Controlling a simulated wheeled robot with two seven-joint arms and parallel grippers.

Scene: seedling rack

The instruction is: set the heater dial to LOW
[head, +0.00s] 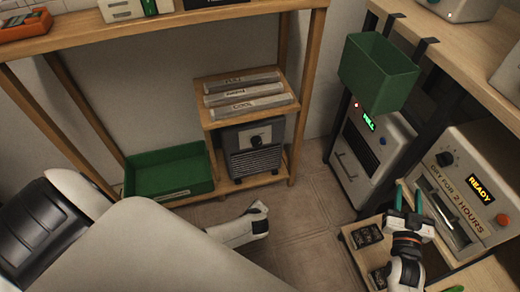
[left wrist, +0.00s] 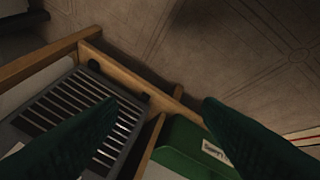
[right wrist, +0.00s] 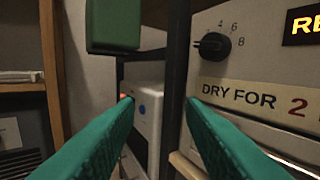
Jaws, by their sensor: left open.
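The heater (head: 253,162), a dark grey box with a slatted grille, stands on the low level of the small wooden shelf. Its black dial (head: 256,141) is on the upper front; its setting is too small to read. In the left wrist view the heater's grille (left wrist: 75,117) fills the lower left, and the dial cannot be made out.
A green tray (head: 170,172) sits left of the heater. The dryer (head: 470,190) reads READY and has its own black knob (right wrist: 213,45). A white unit (head: 372,150) with a green display and a hanging green bin (head: 378,72) stand behind. Tiled floor lies between.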

